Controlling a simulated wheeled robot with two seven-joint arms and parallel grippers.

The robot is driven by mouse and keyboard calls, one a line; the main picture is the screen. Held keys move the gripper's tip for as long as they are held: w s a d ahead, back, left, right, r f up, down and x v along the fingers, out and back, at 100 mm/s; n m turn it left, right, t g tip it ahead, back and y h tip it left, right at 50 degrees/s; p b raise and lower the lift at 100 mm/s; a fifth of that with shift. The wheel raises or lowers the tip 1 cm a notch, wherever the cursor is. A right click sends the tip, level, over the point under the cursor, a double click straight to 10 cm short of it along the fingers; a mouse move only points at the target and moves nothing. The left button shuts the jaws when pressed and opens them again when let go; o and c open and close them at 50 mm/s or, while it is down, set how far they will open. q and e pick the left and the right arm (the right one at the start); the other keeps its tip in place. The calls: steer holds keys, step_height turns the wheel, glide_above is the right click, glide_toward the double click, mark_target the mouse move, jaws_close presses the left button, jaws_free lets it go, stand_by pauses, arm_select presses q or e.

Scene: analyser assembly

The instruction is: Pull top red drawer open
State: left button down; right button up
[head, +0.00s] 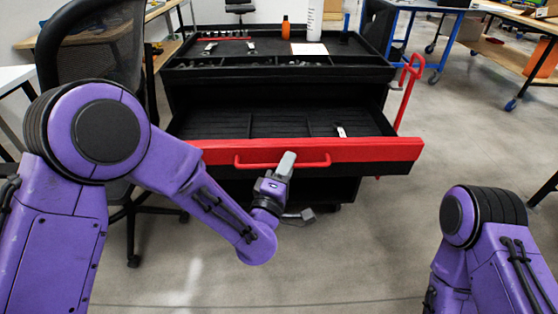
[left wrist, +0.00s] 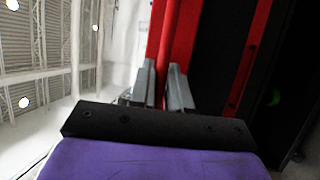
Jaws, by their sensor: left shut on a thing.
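The top red drawer (head: 215,152) of the black tool cart stands pulled well out, and its black inside shows. Its red bar handle (head: 312,163) runs along the middle of the front. My left gripper (head: 285,164) is at this handle and shut on it. In the left wrist view, the two grey fingers (left wrist: 164,88) sit on either side of a red bar (left wrist: 170,45). My right arm shows at the lower right in the head view, but its gripper is out of the picture.
The black cart top (head: 350,73) holds small tools, an orange bottle (head: 285,28) and a white bottle (head: 314,20). A small light item (head: 341,132) lies in the drawer. A black chair (head: 95,50) stands close at left.

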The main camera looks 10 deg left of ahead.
arm_select(q)
steer(key=c, duration=1.4)
jaws_free()
steer(key=shift+c, duration=0.2)
steer(key=b+v, duration=0.1)
steer(key=v, duration=0.9)
steer(key=shift+s, duration=0.2)
steer(key=shift+f, duration=0.1)
